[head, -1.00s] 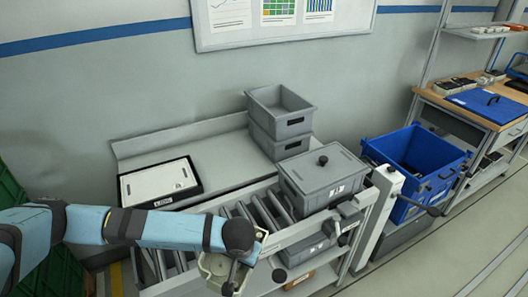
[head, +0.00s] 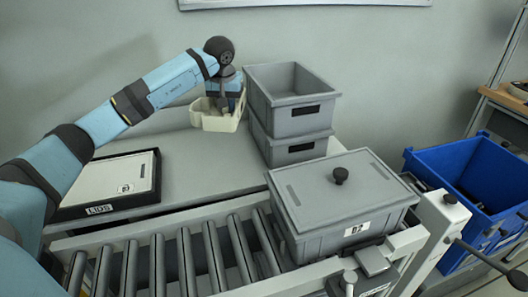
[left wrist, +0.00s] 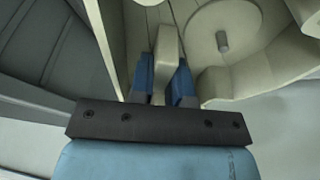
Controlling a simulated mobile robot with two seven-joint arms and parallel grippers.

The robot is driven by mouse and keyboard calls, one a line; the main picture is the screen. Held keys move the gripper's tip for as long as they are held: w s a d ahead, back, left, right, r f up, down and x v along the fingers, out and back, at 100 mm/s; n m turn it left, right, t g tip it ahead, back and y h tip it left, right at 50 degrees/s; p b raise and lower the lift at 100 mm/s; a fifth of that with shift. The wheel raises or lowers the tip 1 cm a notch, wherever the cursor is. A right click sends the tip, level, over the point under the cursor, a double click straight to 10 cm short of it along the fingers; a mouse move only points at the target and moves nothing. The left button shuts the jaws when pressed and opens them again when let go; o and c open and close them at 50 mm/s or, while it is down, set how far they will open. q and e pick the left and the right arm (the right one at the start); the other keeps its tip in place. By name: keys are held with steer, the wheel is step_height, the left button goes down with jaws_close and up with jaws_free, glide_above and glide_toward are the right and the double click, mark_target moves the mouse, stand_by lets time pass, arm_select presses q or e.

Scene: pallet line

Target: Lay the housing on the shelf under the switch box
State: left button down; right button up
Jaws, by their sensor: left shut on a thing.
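The housing (head: 215,118) is a cream, open, tray-like part. My left gripper (head: 228,86) is shut on it, over the back bench and just left of the stacked grey crates. In the left wrist view the two blue fingers (left wrist: 164,78) pinch an upright cream part of the housing (left wrist: 240,35), whose inside shows a round boss with a peg. Whether the housing touches the bench is hard to tell. I cannot make out a switch box or a shelf under one. My right gripper is not in view.
Two stacked grey crates (head: 290,117) stand on the bench (head: 195,165). A black-rimmed tray with a white lid (head: 115,180) lies at left. A lidded grey crate (head: 340,195) sits on the roller conveyor (head: 205,260). A blue bin (head: 470,165) stands at right.

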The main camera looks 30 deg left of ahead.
mark_target(232, 161)
arm_select(q)
steer(key=shift+w+a+r, duration=0.15)
steer(key=shift+w+a, duration=0.25)
steer(key=shift+a, duration=0.05)
steer(key=shift+w+a+f, duration=0.1)
steer(key=shift+f, duration=0.1)
steer(key=s+b+x, duration=0.1)
steer(key=x, duration=0.5)
steer(key=s+d+b+x, duration=0.1)
steer(key=x, duration=0.5)
steer(key=s+d+f+b+x, duration=0.1)
steer(key=x, duration=0.5)
steer(key=shift+s+d+f, duration=0.1)
steer(key=shift+s+f, duration=0.05)
steer(key=shift+s, duration=0.35)
steer(key=shift+f, duration=0.1)
steer(key=c, duration=1.1)
jaws_free()
